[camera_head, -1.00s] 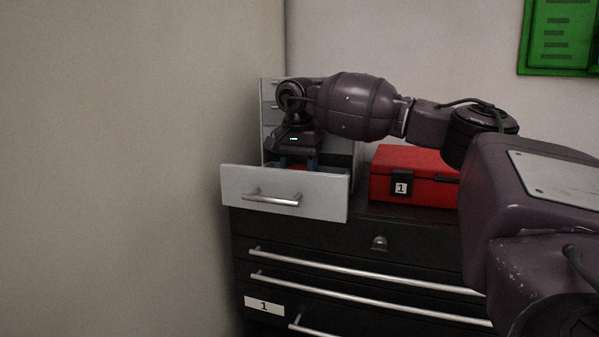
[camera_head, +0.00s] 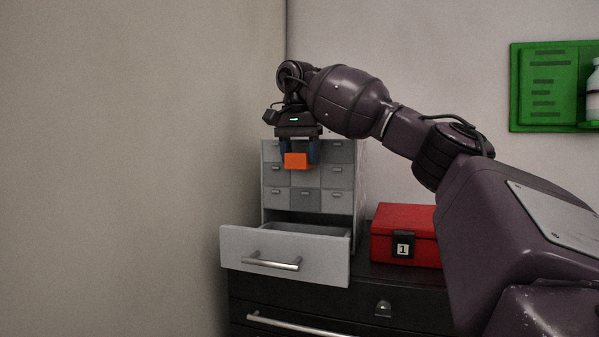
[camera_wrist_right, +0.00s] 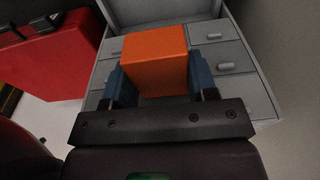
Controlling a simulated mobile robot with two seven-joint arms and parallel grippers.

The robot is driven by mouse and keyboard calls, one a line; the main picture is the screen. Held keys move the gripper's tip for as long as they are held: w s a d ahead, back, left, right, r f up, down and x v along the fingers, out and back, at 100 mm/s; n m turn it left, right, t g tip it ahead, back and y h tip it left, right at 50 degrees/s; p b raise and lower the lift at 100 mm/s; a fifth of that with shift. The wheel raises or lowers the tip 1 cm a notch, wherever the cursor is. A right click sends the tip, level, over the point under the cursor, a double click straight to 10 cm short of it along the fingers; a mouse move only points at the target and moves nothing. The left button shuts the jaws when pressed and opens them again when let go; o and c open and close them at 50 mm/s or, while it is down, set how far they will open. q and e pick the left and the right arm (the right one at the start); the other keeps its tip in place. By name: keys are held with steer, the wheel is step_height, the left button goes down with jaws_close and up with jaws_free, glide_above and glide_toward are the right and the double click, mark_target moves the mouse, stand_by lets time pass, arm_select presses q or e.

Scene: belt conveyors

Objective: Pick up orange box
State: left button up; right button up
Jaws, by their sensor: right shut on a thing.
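The orange box (camera_head: 296,160) is held up in the air in front of the grey drawer cabinet (camera_head: 337,203). My right gripper (camera_head: 299,154) is shut on it, with a blue finger on each side. In the right wrist view the orange box (camera_wrist_right: 155,60) sits between the two blue fingers of the gripper (camera_wrist_right: 157,82). The cabinet's bottom drawer (camera_head: 236,248) is pulled open below the box. Only part of the drawer's inside shows. My left gripper is not in view.
A red case (camera_head: 405,222) with a number 1 label stands right of the grey cabinet, on a black tool chest (camera_head: 330,297). A green board (camera_head: 550,88) with a white bottle (camera_head: 592,95) is on the back wall. A bare wall lies close on the left.

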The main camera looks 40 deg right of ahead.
step_height(320, 180, up, 10)
steer(key=shift+r, duration=0.45)
stand_by(0.3)
